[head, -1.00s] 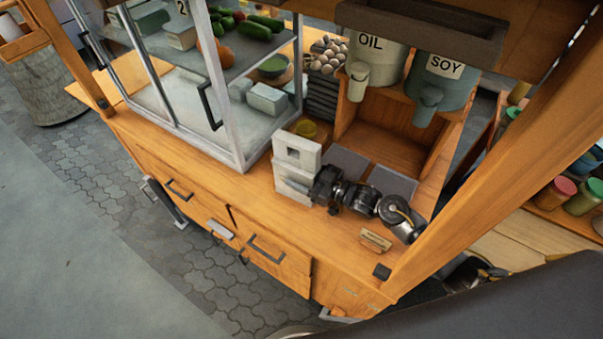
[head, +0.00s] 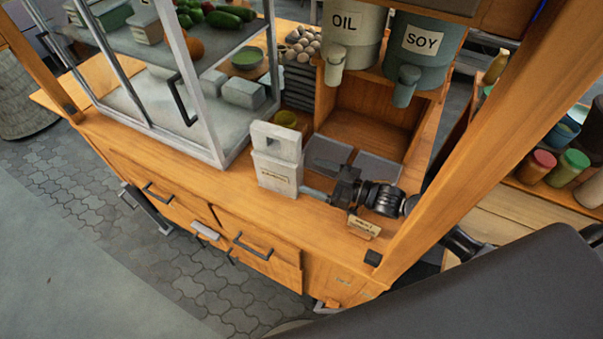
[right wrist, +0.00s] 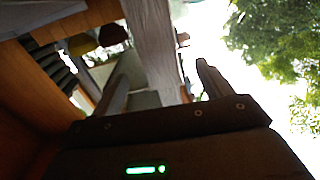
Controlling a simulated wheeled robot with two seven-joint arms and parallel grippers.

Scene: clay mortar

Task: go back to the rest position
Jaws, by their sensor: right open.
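My right gripper (head: 308,176) is in the head view above the wooden cart counter, its arm coming in from the right. Its fingers are apart and point left toward a white labelled box (head: 276,172) with an opening in its upper part. The box stands upright on the counter, and a small gap shows between it and the fingers. In the right wrist view the two fingers (right wrist: 162,88) are spread, with a pale upright piece visible beyond them; I cannot tell what it is. Nothing is seen held. My left gripper is not in view.
A glass case (head: 205,125) stands left of the box. OIL (head: 352,35) and SOY (head: 420,50) dispensers hang behind my gripper. A wooden post (head: 490,130) rises at right. A small sign (head: 364,228) sits near the counter's front edge.

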